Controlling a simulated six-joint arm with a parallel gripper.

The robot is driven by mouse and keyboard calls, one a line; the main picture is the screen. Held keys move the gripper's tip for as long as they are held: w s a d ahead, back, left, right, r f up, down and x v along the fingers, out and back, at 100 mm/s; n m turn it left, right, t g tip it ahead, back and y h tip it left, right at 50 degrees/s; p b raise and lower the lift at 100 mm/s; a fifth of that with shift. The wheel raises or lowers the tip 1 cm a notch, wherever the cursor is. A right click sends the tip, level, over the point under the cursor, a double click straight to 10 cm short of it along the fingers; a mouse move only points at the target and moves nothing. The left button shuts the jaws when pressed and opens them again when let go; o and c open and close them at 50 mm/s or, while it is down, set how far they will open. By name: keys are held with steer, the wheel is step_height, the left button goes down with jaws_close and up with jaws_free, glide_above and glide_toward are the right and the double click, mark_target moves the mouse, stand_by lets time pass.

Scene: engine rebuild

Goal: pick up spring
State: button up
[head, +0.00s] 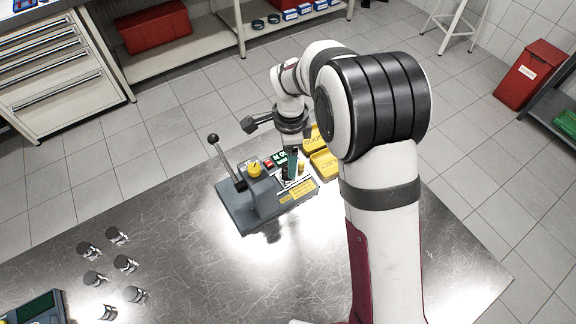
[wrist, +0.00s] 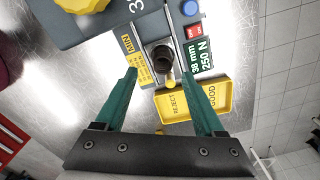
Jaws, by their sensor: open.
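The spring (wrist: 162,61) is a dark coil standing in the slot of the grey spring tester (head: 234,207), seen nearly from above in the wrist view. My gripper (wrist: 158,72) is open, with its two green fingers on either side of the spring's line and no contact visible. In the head view my gripper (head: 291,164) is over the right part of the tester, and I cannot make out the spring there. The tester has a black-knobbed lever (head: 225,157) and a yellow knob (head: 254,169).
A yellow tray (wrist: 224,112) marked REJECT and GOOD sits beside the tester. A small display (wrist: 199,57) reads 38 mm and 250 N. Several metal pistons (head: 125,263) stand at the table's left, near a dark device (head: 42,308). Bare metal table (head: 190,260) lies between.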

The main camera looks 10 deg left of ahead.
steer(key=f, duration=0.5)
steer(key=shift+a, duration=0.35)
steer(key=shift+r, duration=0.1)
jaws_close()
